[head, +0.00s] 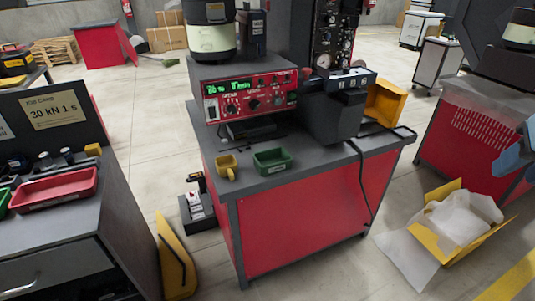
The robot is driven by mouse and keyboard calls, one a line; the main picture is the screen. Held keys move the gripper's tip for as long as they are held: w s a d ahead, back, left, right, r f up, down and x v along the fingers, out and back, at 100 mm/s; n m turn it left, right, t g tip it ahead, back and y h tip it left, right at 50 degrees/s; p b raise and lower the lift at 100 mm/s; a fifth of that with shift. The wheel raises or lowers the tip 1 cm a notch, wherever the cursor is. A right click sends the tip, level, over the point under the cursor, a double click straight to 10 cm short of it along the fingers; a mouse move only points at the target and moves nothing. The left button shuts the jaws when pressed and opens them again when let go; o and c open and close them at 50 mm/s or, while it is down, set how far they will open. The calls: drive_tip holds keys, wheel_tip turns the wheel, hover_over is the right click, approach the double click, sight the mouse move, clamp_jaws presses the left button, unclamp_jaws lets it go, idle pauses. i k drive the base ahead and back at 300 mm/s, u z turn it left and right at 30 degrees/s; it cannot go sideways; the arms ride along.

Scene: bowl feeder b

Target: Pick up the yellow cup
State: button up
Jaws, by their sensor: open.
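The yellow cup (226,167) is small and stands on the dark top of the red-sided workbench (232,193), near its front left corner. A small green tray (272,161) sits just to the right of the cup, with a narrow gap between them. Nothing covers the cup in the head view. My gripper is not in view.
A red control box (247,100) with a green display stands behind the cup. A dark machine (335,108) stands to the right, and a cable hangs over the bench front. A left bench holds a red tray (57,190). An open yellow box (452,226) lies on the floor right.

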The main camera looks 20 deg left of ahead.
sight(228, 169)
drive_tip(key=u, duration=0.45)
drive_tip(key=i, duration=0.15)
drive_tip(key=z, duration=1.8)
drive_tip(key=k, duration=2.25)
drive_tip(key=u, duration=1.7)
drive_tip(key=i, duration=1)
